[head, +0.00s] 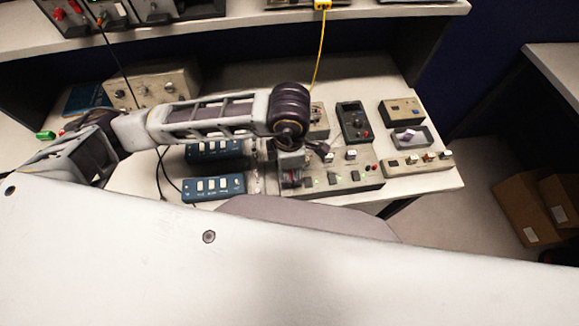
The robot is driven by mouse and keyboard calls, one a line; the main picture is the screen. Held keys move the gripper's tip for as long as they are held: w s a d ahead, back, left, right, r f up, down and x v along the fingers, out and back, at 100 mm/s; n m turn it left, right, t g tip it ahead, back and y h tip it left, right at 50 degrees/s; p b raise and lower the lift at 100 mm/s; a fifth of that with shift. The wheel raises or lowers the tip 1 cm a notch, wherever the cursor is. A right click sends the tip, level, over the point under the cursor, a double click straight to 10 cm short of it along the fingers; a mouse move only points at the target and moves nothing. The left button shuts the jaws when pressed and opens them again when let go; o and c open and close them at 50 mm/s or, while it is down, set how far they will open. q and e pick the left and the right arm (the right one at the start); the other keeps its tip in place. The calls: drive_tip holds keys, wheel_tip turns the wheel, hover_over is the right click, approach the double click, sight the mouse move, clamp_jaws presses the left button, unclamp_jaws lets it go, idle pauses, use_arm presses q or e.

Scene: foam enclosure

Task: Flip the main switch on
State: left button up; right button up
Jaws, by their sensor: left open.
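My left arm reaches in from the left across the desk. Its gripper (303,166) is open over the left part of a grey control panel (366,182). The panel carries several small switches and buttons, some with green lights, and a red one near its right end. The gripper and wrist hide the panel's left part. I cannot tell which control is the main switch or how it is set. I cannot tell whether the fingers touch the panel. My right gripper is not in view.
Two blue switch boxes (213,188) lie left of the panel. A dark handheld device (353,122), a beige box (402,110) and a beige switch strip (417,164) are behind and to the right. A yellow cable (320,50) hangs from the shelf. A chair back (300,216) stands before the desk.

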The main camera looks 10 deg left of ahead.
use_arm(q)
drive_tip(key=shift+r, duration=0.1)
wheel_tip(320, 180, up, 12)
idle(0.7)
idle(0.6)
